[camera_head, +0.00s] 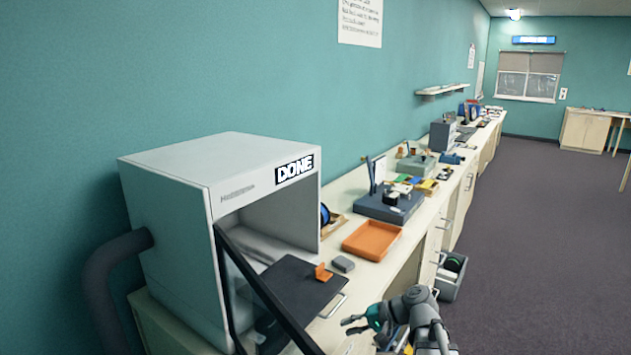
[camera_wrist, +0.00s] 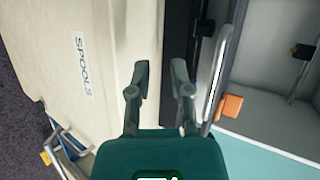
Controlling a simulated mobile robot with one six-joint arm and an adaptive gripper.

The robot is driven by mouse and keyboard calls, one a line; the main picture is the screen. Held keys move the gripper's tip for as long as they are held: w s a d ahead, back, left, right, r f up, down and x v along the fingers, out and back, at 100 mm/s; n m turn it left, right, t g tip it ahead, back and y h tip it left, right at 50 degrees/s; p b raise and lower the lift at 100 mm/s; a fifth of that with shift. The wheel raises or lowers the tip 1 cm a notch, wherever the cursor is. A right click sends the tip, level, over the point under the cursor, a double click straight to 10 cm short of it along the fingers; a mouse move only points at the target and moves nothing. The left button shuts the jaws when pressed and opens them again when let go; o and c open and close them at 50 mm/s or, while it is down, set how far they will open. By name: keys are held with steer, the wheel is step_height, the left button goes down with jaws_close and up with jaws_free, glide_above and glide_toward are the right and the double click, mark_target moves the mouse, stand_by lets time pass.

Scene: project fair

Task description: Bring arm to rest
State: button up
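My gripper (camera_head: 350,325) is low at the front of the bench, just right of the white cabinet machine's open door. In the wrist view my gripper (camera_wrist: 160,75) has its two fingers apart, with nothing between them. My arm shows bent behind it at the lower right of the head view. The fingers are close to a pale front with a "SPOOLS" label (camera_wrist: 83,66) and to a light handle bar (camera_wrist: 219,70). I cannot tell whether they touch anything.
The white machine (camera_head: 165,215) marked "DONE" has its dark door (camera_head: 262,295) open. A dark plate (camera_head: 290,285) bears an orange piece (camera_head: 321,272). A grey block (camera_head: 343,264) and orange tray (camera_head: 371,240) are nearby. Floor (camera_head: 550,240) at right is clear.

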steer(key=s+d+f+n+g+h+p, duration=0.2)
steer(key=s+d+f+h, duration=0.3)
steer(key=s+h, duration=0.5)
steer(key=shift+d+n+h+p, duration=0.8)
steer(key=shift+d+h+p, duration=0.1)
steer(key=shift+d, duration=0.2)
